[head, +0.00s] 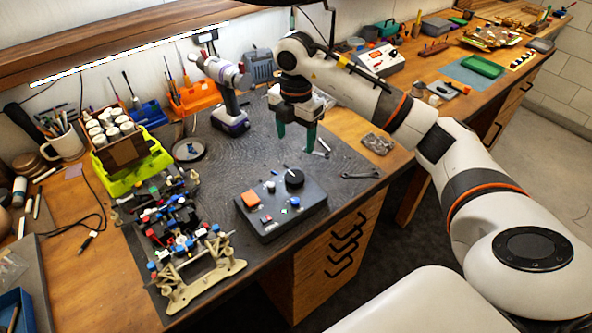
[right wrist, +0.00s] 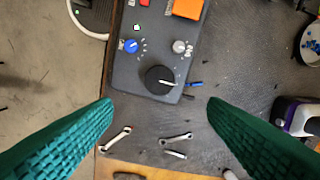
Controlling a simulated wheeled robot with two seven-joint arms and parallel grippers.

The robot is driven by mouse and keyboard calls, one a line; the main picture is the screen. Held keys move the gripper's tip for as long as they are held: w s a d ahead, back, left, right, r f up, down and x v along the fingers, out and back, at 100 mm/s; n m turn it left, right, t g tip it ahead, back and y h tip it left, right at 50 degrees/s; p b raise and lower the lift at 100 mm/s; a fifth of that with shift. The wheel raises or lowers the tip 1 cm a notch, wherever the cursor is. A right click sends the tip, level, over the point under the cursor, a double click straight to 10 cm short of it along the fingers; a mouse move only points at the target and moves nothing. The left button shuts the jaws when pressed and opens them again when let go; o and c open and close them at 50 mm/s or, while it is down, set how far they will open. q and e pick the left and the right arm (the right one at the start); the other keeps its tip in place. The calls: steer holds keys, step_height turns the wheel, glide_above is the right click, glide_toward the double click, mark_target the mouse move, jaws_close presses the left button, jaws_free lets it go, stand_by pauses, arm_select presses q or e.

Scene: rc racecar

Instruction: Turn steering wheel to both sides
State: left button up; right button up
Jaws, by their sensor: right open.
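A dark control box (head: 283,207) lies on the black mat near the bench's front edge. It carries a large black round knob (head: 294,178), an orange button (head: 251,199) and smaller knobs. The car chassis (head: 185,240), with tan, red and blue parts, stands left of the box; no separate steering wheel can be made out. My right gripper (head: 296,145) points down, open and empty, above the mat behind the box. In the right wrist view, the black knob (right wrist: 160,80) lies beyond and between the green fingertips, apart from both. My left gripper is out of view.
A wrench (head: 361,173) lies right of the box, and small tools lie under the gripper. A cordless drill (head: 230,110) stands behind on the mat. A lime bin with white bottles (head: 130,155) stands at back left. The mat behind the box is mostly clear.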

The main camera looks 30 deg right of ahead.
mark_target(294, 174)
step_height(294, 174, down, 12)
steer(key=p, duration=0.3)
steer(key=shift+p, duration=0.3)
steer(key=c, duration=1)
steer(key=n+b, duration=0.3)
steer(key=n, duration=0.1)
steer(key=shift+w+f, duration=0.1)
steer(key=shift+w, duration=0.05)
steer(key=shift+a+n+b, duration=0.1)
steer(key=shift+n+b, duration=1.45)
steer(key=shift+n, duration=0.85)
steer(key=shift+r, duration=0.2)
